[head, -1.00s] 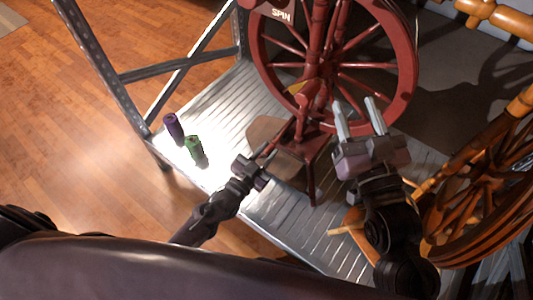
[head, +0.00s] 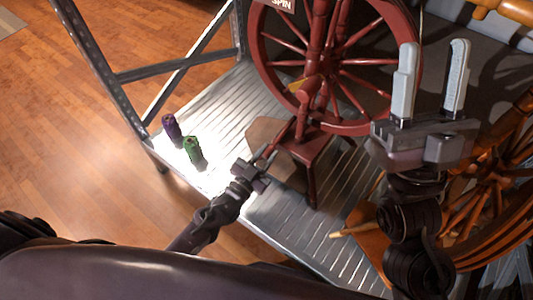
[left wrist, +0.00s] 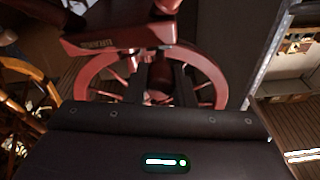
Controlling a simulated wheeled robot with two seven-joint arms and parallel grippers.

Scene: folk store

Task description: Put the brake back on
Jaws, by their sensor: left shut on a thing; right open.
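A red spinning wheel (head: 337,128) stands on the ribbed metal shelf; its spoked wheel also shows in the left wrist view (left wrist: 210,80). My left gripper (head: 268,158) is low at the near left side of its small bench. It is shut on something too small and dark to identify. In the left wrist view its dark fingers (left wrist: 160,85) point at the wheel, below a red bar with a small label (left wrist: 97,43). My right gripper (head: 429,85) is open and empty, its pale fingers raised right of the wheel. I cannot make out the brake as a separate part.
A purple spool (head: 171,126) and a green spool (head: 194,150) stand near the shelf's left edge. A metal rack post (head: 100,70) rises at the left. An orange wooden wheel (head: 490,190) stands at the right, close to my right arm. The shelf (head: 290,232) has bare room in front.

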